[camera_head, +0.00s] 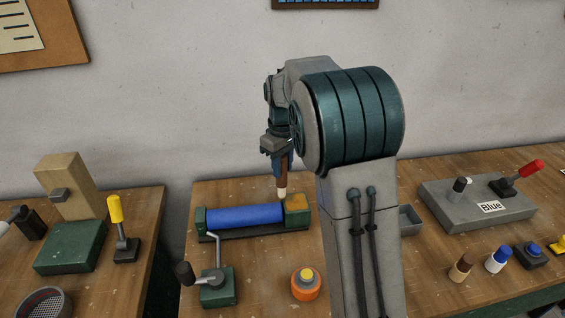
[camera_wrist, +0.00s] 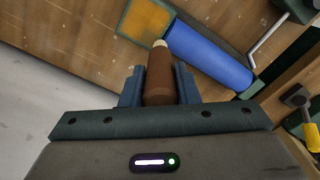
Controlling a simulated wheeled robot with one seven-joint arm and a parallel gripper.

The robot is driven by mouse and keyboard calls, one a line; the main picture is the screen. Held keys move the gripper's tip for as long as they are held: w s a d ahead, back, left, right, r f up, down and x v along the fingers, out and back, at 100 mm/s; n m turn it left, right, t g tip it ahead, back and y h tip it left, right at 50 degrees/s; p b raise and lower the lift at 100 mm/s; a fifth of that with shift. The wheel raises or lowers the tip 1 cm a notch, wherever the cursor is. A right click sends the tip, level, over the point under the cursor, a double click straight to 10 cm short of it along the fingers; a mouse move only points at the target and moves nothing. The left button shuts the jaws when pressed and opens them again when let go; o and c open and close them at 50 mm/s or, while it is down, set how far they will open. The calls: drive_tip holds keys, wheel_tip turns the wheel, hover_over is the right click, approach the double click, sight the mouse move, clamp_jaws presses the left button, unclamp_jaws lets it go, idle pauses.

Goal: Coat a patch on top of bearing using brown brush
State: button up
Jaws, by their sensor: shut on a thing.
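My gripper (camera_head: 281,160) is shut on the brown brush (camera_head: 284,174), which points down with its pale tip lowest. The brush (camera_wrist: 158,78) also shows between the two fingers in the wrist view. The bearing (camera_head: 297,217) is a green block at the right end of the blue roller (camera_head: 245,215), with an orange-brown patch (camera_head: 297,201) on top. The brush tip is at the bearing's left edge in the head view, close to the patch; I cannot tell whether it touches. In the wrist view, the patch (camera_wrist: 146,20) lies beyond the tip.
A crank handle (camera_head: 217,262) stands in front of the roller. An orange pot (camera_head: 306,283) sits at the bench front. A grey panel (camera_head: 477,205) marked Blue and several small coloured-topped items, including a blue-topped one (camera_head: 498,258), are right. A yellow-handled tool (camera_head: 121,230) stands left.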

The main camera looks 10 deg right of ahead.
drive_tip(key=shift+f, duration=0.4)
wheel_tip(320, 180, up, 8)
drive_tip(key=p, duration=0.6)
idle(0.5)
